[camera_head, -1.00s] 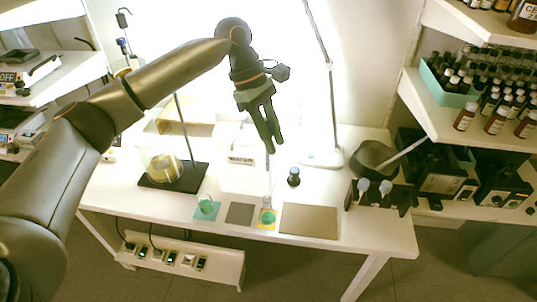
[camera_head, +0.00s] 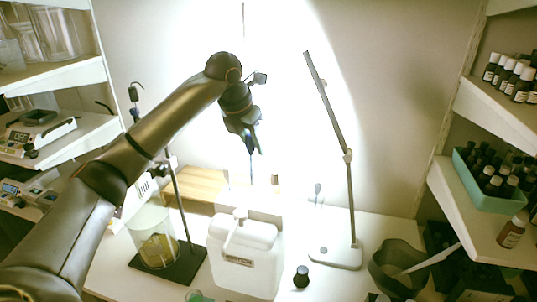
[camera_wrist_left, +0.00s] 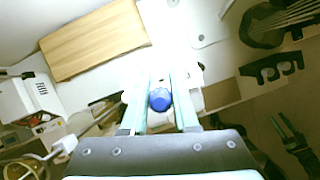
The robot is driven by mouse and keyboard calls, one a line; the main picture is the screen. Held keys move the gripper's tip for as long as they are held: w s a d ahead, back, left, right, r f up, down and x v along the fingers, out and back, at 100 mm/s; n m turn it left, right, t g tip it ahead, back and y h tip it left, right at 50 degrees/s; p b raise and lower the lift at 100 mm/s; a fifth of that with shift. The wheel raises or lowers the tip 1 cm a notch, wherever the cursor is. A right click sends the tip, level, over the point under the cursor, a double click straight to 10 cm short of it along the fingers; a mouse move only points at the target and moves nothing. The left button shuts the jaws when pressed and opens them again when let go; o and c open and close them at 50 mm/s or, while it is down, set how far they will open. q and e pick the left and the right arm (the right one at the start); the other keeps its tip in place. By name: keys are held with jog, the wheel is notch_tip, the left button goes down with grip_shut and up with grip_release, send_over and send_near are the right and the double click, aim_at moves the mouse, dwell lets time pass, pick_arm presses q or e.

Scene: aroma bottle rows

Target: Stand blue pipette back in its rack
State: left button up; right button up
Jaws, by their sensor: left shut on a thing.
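My left gripper (camera_head: 256,152) is shut on the blue pipette and holds it in the air above the back of the table. In the left wrist view, the pipette's round blue top (camera_wrist_left: 160,99) sits between the two fingers; its lower part is hidden. In the head view, a thin piece of the pipette (camera_head: 251,168) hangs roughly upright below the fingers. A dark notched rack (camera_wrist_left: 272,69) lies to the right in the left wrist view, apart from the gripper. A dark greenish shape (camera_wrist_left: 296,142) at lower right may be my right gripper; its fingers are unclear.
A white jug (camera_head: 243,258) stands below the gripper. A lamp (camera_head: 342,155) rises to its right, and a stand with a glass beaker (camera_head: 152,240) is to its left. A dark-capped bottle (camera_head: 301,277) and a dark bowl (camera_head: 398,268) are front right.

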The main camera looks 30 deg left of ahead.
pick_arm(q)
jog(key=shift+a+r, duration=0.15)
jog(key=shift+a, duration=0.05)
dwell(0.3)
jog(key=shift+w+f+b, duration=0.1)
jog(key=shift+f+b, duration=0.95)
jog(key=shift+f, duration=0.9)
jog(key=shift+f, duration=0.3)
jog(key=shift+f, duration=0.25)
jog(key=shift+f+b, duration=1.1)
jog(key=shift+f, duration=0.2)
jog(key=shift+f, duration=0.15)
